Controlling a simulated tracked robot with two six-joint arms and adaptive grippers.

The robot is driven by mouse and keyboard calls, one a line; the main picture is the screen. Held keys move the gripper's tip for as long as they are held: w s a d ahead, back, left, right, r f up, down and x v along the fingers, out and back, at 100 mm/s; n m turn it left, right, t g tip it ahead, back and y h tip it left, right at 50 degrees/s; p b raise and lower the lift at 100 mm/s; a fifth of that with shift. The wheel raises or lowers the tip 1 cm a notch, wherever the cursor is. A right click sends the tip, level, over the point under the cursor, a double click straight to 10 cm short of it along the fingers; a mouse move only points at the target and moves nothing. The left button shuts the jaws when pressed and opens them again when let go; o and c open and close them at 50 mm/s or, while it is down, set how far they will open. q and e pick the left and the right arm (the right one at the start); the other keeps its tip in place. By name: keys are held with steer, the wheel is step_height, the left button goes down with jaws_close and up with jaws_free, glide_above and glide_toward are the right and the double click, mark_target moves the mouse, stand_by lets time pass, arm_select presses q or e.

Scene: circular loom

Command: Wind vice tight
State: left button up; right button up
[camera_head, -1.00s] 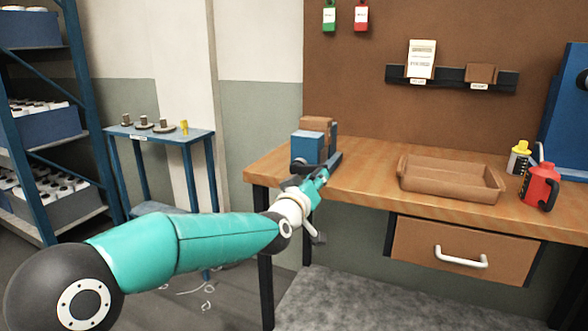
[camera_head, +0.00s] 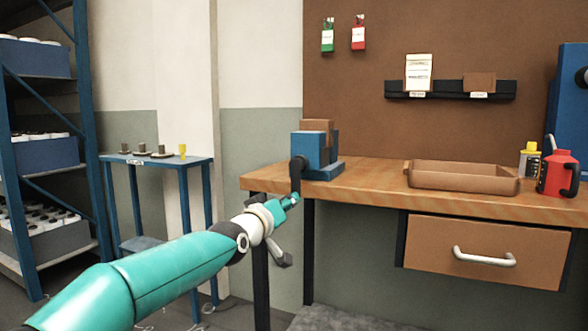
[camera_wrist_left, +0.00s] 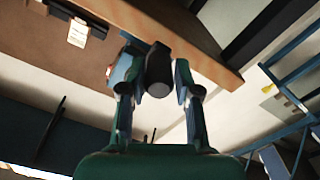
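The blue vice (camera_head: 312,150) stands at the left end of the wooden bench, with a brown block (camera_head: 316,126) at its top. Its black crank handle (camera_head: 297,176) hangs down over the bench's front edge. My left gripper (camera_head: 292,201) is at the crank's lower end. In the left wrist view, its two fingers (camera_wrist_left: 156,85) stand apart on either side of the dark crank knob (camera_wrist_left: 158,76), with narrow gaps that suggest they do not clamp it. Whether either finger touches the knob is hard to tell. My right gripper is not in view.
A drawer (camera_head: 485,250) is below. A small blue table (camera_head: 155,161) and a shelf rack (camera_head: 84,130) stand to the left.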

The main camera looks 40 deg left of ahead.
arm_select(q)
steer(key=o, duration=0.4)
steer(key=shift+b+v, duration=0.5)
steer(key=shift+v, duration=3.5)
steer(key=shift+d, duration=0.1)
